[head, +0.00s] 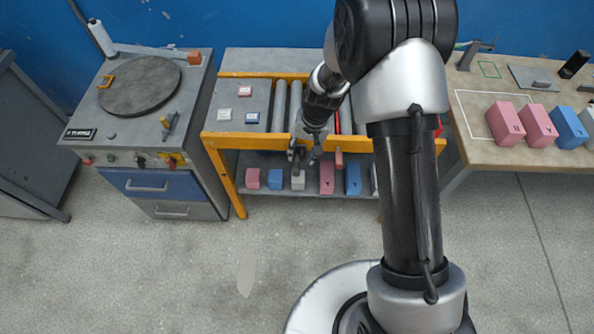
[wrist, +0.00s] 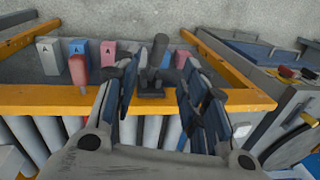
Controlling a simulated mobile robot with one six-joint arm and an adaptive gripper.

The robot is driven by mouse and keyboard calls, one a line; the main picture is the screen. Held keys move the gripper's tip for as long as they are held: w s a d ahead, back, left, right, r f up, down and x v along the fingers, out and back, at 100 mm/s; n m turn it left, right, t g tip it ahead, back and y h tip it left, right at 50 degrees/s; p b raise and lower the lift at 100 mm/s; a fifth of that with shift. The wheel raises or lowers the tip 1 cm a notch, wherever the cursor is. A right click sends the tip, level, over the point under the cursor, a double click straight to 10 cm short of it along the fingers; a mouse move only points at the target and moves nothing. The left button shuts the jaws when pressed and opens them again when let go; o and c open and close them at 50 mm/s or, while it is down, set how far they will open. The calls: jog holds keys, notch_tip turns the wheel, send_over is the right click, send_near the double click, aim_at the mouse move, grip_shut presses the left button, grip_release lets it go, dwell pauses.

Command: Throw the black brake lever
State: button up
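The black brake lever (wrist: 159,50) shows in the wrist view, its dark base (wrist: 151,88) on the yellow front rail of the roller table. My gripper (wrist: 157,72) is open, one finger on each side of the lever in that view, with gaps visible. I cannot tell how deep the lever sits between the fingers. In the head view my gripper (head: 305,154) points down at the front rail, and the lever is hard to tell from the dark fingers. A red-handled lever (wrist: 78,72) stands beside it on the rail; it also shows in the head view (head: 339,159).
The roller table's yellow rail (head: 268,142) runs under my gripper. Pink, blue and grey blocks stand on a lower shelf (head: 236,187). A cabinet with a round turntable (head: 139,88) stands at left. A bench (head: 467,93) with larger blocks stands at right. The floor in front is clear.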

aim_at(297, 169)
jog(key=f+b, duration=0.1)
jog(key=f, duration=0.2)
jog(key=a+f, duration=0.1)
jog(key=f, duration=0.3)
jog(key=a+f+b, duration=0.1)
jog(key=f, duration=0.3)
jog(key=shift+w+f+b, duration=0.1)
jog(key=shift+f+b, duration=0.05)
jog(key=shift+b, duration=0.2)
jog(key=shift+c, duration=0.2)
grip_shut()
